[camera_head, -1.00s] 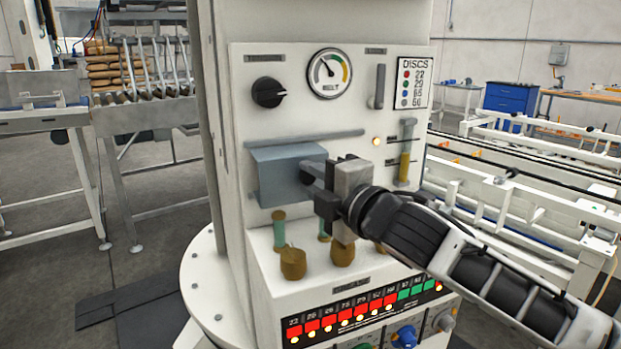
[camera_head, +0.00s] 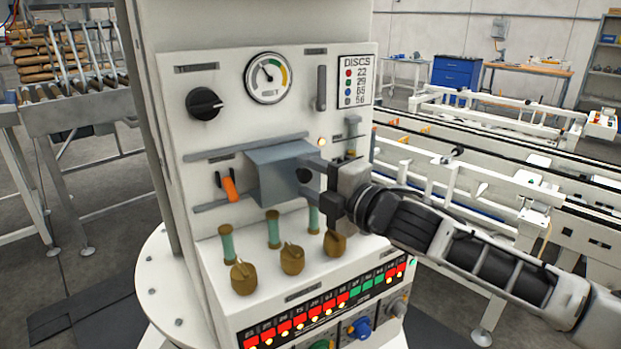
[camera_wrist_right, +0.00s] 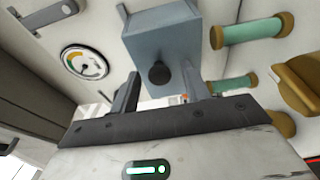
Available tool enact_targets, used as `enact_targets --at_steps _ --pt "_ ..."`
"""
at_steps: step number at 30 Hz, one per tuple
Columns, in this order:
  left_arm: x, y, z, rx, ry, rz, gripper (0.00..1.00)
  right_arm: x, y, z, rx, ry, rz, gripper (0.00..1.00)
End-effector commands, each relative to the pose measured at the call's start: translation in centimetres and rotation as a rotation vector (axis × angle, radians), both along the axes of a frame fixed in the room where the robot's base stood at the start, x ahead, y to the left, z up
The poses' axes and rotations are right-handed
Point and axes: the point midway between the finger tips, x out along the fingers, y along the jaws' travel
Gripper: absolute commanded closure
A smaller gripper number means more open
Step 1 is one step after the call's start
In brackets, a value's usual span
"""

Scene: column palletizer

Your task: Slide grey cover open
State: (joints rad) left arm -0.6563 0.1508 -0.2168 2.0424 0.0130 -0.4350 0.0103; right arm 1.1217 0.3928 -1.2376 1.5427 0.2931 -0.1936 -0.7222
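The grey cover (camera_head: 282,172) is a box-shaped slide between two horizontal rails on the white panel, and it sits at the right end of the rails. To its left an orange lever (camera_head: 229,187) is uncovered. My right gripper (camera_head: 318,180) is at the cover's right side. In the right wrist view the cover (camera_wrist_right: 160,38) has a round black knob (camera_wrist_right: 159,75) that shows between my two fingers. The fingers stand apart with gaps on both sides of the knob, so the gripper is open. My left gripper is not in view.
Below the cover are several green posts (camera_head: 274,229) and brass knobs (camera_head: 292,258), close under my right gripper. A gauge (camera_head: 268,75), a black dial (camera_head: 205,103) and a discs chart (camera_head: 356,81) are above. White conveyors (camera_head: 500,185) stand behind to the right.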

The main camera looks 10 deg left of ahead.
Motion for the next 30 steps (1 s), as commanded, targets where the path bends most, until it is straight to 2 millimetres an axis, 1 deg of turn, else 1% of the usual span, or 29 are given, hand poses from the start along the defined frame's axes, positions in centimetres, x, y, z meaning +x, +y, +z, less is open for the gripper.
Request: enact_targets --at_steps 5,9,11,16,21,24,27,30 --pt "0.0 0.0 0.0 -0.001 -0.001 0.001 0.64 -0.1 -0.1 0.0 0.000 0.000 0.001 0.53" --pt "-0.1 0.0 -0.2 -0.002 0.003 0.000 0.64 -0.8 -1.1 -0.1 0.000 -0.001 0.001 0.53" --pt "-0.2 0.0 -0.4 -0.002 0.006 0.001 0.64 -1.5 -1.9 -0.1 0.000 -0.002 0.001 0.53" --pt "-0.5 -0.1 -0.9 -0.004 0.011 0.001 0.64 -3.9 -5.1 -0.2 -0.002 -0.001 -0.001 0.53" --pt "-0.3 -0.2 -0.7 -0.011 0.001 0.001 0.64 -6.5 -8.4 -0.2 -0.003 0.000 -0.002 0.53" --pt "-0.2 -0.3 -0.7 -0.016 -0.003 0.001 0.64 -7.7 -10.0 -0.2 -0.002 -0.001 -0.002 0.53" --pt "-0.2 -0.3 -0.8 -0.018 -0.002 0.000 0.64 -8.7 -11.3 -0.1 -0.001 0.000 -0.002 0.53" --pt "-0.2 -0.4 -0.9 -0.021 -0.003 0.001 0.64 -9.4 -12.1 -0.1 -0.001 0.001 -0.001 0.53"
